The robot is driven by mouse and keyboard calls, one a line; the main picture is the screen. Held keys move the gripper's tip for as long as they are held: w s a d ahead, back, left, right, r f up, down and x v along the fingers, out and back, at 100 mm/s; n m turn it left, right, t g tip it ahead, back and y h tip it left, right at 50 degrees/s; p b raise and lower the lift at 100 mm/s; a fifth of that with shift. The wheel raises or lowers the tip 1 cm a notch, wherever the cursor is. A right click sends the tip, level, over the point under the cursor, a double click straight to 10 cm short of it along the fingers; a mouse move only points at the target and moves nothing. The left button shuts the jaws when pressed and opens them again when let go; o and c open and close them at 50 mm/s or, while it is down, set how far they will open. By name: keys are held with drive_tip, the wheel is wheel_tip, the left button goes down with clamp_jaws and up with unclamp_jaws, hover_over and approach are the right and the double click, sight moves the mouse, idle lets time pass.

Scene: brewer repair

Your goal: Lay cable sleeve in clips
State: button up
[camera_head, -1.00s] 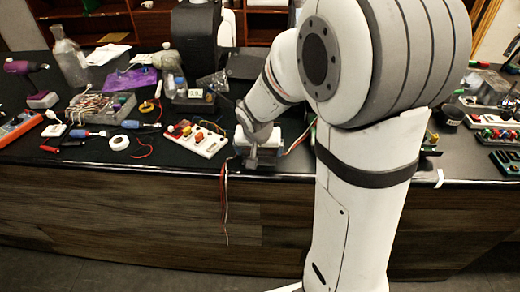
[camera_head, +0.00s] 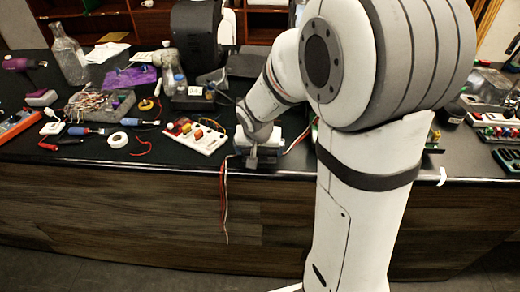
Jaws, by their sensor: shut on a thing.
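My gripper (camera_head: 254,158) is at the front edge of the black bench, at the lower end of my white arm. It is small in the view, and its fingers are partly hidden by the wrist. A bundle of red, white and dark wires (camera_head: 224,195) hangs from beside my gripper over the bench front. More thin coloured wires (camera_head: 298,139) run out to the right of the gripper. A pale boxy thing (camera_head: 283,147) sits under and beside the wrist. I cannot make out the cable sleeve or the clips; the gripper and arm cover that area.
A white board with red and yellow blocks (camera_head: 197,135) lies just left of my gripper. A grey box of wires (camera_head: 100,106), a white tape roll (camera_head: 118,140) and blue-handled tools (camera_head: 85,131) lie further left. My arm hides much of the bench's right part.

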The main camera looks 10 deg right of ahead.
drive_tip(key=shift+f+b, duration=0.25)
drive_tip(key=shift+b, duration=0.2)
idle(0.6)
drive_tip(key=o, duration=0.6)
drive_tip(key=v, duration=0.7)
drive_tip(key=shift+s+a+r, duration=0.1)
drive_tip(key=shift+s+r, duration=0.05)
drive_tip(key=shift+r, duration=0.2)
drive_tip(key=s+n, duration=0.1)
drive_tip(key=s, duration=0.4)
drive_tip(key=s+d+r+n+g+y, duration=0.1)
drive_tip(key=s, duration=0.5)
drive_tip(key=s+n, duration=0.1)
drive_tip(key=s, duration=0.5)
drive_tip(key=shift+s+d+r+n+g, duration=0.15)
drive_tip(key=shift+d+r+n+g, duration=0.05)
drive_tip(key=shift+d+n+g, duration=0.1)
